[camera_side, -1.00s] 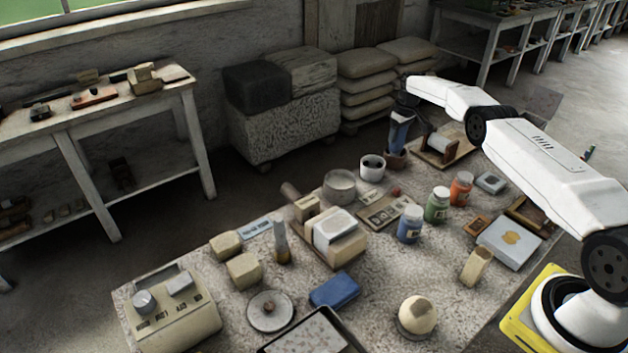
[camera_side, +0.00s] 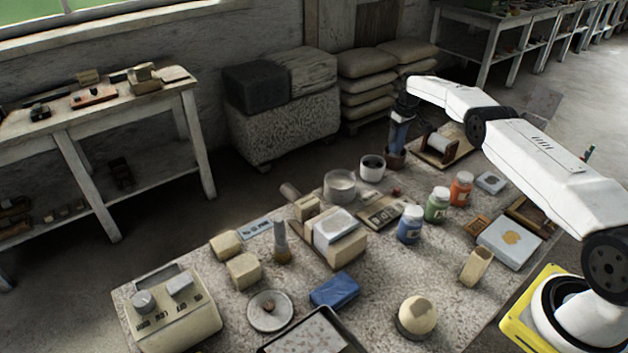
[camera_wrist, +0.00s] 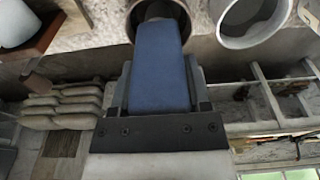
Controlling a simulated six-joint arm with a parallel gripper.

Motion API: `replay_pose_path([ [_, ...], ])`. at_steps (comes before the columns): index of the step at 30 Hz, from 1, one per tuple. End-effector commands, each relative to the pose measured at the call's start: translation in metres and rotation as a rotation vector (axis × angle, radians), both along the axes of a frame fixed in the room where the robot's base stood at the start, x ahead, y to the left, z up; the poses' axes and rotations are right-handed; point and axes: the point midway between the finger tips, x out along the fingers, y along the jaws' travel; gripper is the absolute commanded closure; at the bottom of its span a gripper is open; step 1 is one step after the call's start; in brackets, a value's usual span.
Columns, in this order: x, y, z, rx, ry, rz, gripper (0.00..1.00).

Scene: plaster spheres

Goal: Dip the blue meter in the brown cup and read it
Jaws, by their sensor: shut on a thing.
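The blue meter (camera_side: 400,136) is held upright in my gripper (camera_side: 403,113) at the far end of the table, over the brown cup (camera_side: 395,160). In the wrist view, the blue meter (camera_wrist: 162,62) lies between the two dark fingers of my gripper (camera_wrist: 160,84), which are shut on it. Its narrower end reaches into the mouth of the brown cup (camera_wrist: 133,22). How deep the tip sits is hidden. No reading is visible on the meter in either view.
A white cup with dark contents (camera_side: 372,170) stands close to the left of the brown cup. A wooden stand with a roller (camera_side: 440,146) is close on the right. Blue, green and orange jars (camera_side: 437,206) stand nearer my arm.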

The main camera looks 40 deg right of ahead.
Motion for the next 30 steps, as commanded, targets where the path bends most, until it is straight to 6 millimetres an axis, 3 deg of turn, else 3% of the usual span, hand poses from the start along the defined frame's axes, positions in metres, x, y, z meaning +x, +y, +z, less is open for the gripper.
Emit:
replay_pose_path([
  [14, -0.001, 0.0, 0.0, 0.001, 0.002, 0.0, 1.0],
  [30, 0.0, 0.0, 0.031, 0.0, 0.0, 0.0, 1.0],
])
